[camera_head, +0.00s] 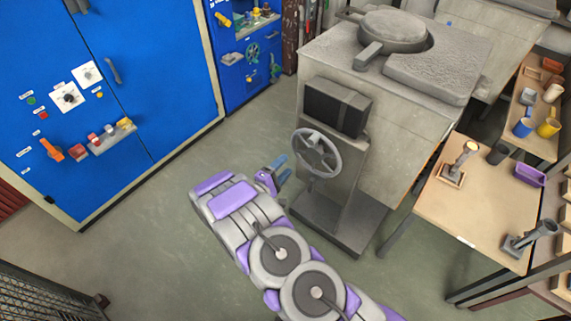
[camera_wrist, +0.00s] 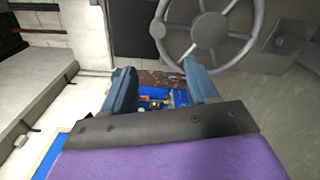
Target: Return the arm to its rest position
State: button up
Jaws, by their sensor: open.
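My gripper (camera_head: 281,170) is at the end of my grey and purple arm, which reaches up from the lower right in the head view. Its two blue fingers are apart with nothing between them. In the wrist view my gripper (camera_wrist: 160,88) shows both fingers spread, with a far blue panel with small parts seen through the gap. The gripper is just left of a grey handwheel (camera_head: 316,153) on the front of a stone-coloured furnace. The handwheel (camera_wrist: 208,32) also shows near the top of the wrist view, beyond the right finger. Whether they touch cannot be told.
A blue cabinet (camera_head: 120,50) with knobs and buttons stands at the left. The furnace (camera_head: 385,130) carries a round pan (camera_head: 393,32) on top. A wooden table (camera_head: 478,200) with tool stands is at the right. Green floor (camera_head: 170,240) is clear between cabinet and arm.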

dwell(0.4)
jog(key=w+a+r+m+g+y+b, duration=0.2)
jog(key=w+a+r+m+y+b, duration=0.15)
jog(key=w+a+r+y, duration=0.35)
jog(key=s+d+r+m+g+y+b, duration=0.2)
jog(key=s+r+m+g+y, duration=0.15)
jog(key=s+r+y, duration=0.35)
jog(key=s+d+r+m+g+h+b, duration=0.1)
jog(key=s+d, duration=0.6)
jog(key=s, duration=0.7)
jog(key=s+d+r+m+g+h+b, duration=0.1)
jog(key=s+d+g, duration=0.5)
jog(key=s, duration=0.9)
jog(key=s+d+r+m+g+h+b, duration=0.1)
jog(key=s+d+m+g, duration=0.3)
jog(key=s+d, duration=0.5)
jog(key=s+m+b, duration=0.1)
jog(key=s, duration=0.4)
jog(key=shift+s+d+r, duration=0.2)
jog(key=shift+s+r, duration=0.1)
jog(key=shift+s, duration=0.05)
